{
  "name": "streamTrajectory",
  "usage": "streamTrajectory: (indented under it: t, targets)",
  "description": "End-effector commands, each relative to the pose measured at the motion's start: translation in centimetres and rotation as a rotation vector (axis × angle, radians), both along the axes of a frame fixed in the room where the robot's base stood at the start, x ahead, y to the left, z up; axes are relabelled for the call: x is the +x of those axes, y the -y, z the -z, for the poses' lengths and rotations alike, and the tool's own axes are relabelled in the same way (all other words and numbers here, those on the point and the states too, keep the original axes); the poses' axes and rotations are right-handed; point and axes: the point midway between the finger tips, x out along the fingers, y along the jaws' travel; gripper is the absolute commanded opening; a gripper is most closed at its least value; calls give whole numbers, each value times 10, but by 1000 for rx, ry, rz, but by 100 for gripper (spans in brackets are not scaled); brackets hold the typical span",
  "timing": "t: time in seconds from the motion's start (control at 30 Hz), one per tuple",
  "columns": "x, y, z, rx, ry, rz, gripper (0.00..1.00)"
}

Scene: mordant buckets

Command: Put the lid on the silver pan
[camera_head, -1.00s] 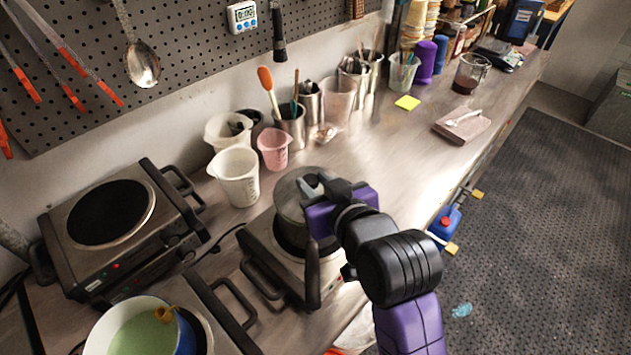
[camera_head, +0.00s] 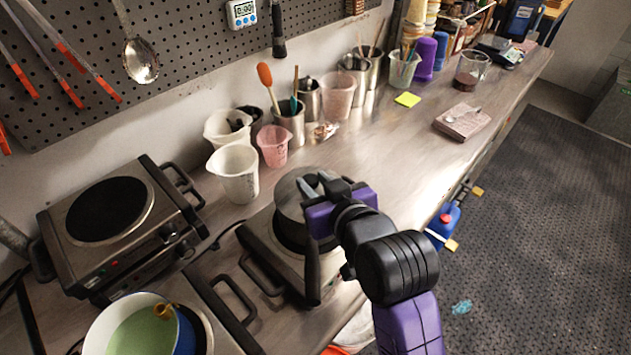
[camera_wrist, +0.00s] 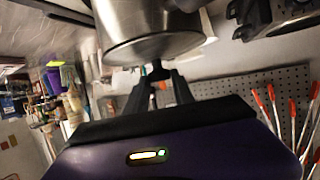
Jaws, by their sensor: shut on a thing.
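The silver pan (camera_head: 290,225) stands on the front hot plate, its dark handle (camera_head: 313,275) pointing toward the front. The lid (camera_head: 287,190) lies over the pan's top and looks about level. The wrist view is upside down and shows the pan (camera_wrist: 150,15) with the lid (camera_wrist: 152,48) against its rim, with no clear gap seen. My gripper (camera_head: 316,180) is above the lid, its fingers (camera_wrist: 157,82) shut on the lid's dark knob (camera_wrist: 157,70). The far side of the rim is hidden.
A hot plate (camera_head: 240,240) carries the pan. A white beaker (camera_head: 235,175) and a pink beaker (camera_head: 272,147) stand close behind the pan.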

Motion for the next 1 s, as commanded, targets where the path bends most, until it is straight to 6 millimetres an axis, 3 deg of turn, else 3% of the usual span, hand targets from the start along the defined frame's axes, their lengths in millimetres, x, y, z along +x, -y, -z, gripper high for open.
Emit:
streamTrajectory:
  t: [0.27, 0.3, 0.4, 0.77, 1.0]
  targets:
    - [0, 0, 0, 0, 1, 0, 0]
    - [0, 0, 0, 0, 1, 0, 38]
    - [0, 0, 0, 0, 1, 0, 55]
    - [-3, 2, 1, -1, -2, 0, 55]
    - [-29, 16, -11, 0, 1, 0, 55]
